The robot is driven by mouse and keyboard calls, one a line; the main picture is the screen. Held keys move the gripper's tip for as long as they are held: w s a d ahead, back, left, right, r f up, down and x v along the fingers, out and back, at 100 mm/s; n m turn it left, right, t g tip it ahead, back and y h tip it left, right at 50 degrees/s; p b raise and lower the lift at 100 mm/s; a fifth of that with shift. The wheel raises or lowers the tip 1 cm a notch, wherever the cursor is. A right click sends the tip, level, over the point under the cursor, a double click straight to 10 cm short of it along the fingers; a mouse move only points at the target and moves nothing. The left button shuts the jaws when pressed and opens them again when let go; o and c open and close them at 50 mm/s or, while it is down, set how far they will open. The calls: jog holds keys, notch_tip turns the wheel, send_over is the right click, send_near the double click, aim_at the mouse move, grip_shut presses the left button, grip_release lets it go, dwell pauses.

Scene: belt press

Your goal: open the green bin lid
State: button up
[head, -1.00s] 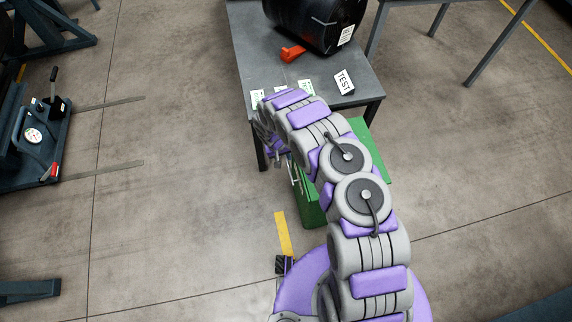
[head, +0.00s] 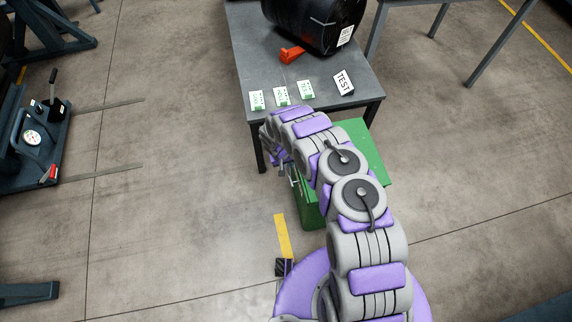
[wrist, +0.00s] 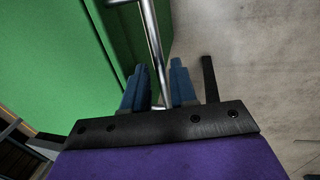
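The green bin (head: 312,208) stands on the floor beside the grey table, partly hidden behind my arm. Part of its flat green lid (head: 365,147) shows to the right of my arm and looks shut. A metal bar handle (head: 294,179) shows on its left side. In the wrist view, a green face of the bin (wrist: 45,55) fills the left, and the metal bar (wrist: 153,45) runs down between the two blue fingers of my gripper (wrist: 160,88). The fingers are apart, with gaps visible on both sides of the bar. In the head view, my arm mostly hides the gripper.
The grey table (head: 255,60) holds a black drum (head: 312,22), a red-orange object (head: 291,54), small green-white cards (head: 281,96) and a TEST sign (head: 343,82). A blue-grey cart (head: 35,130) with thin prongs stands at left. The floor between is clear.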

grip_shut()
jog(key=shift+a, duration=0.1)
dwell(0.3)
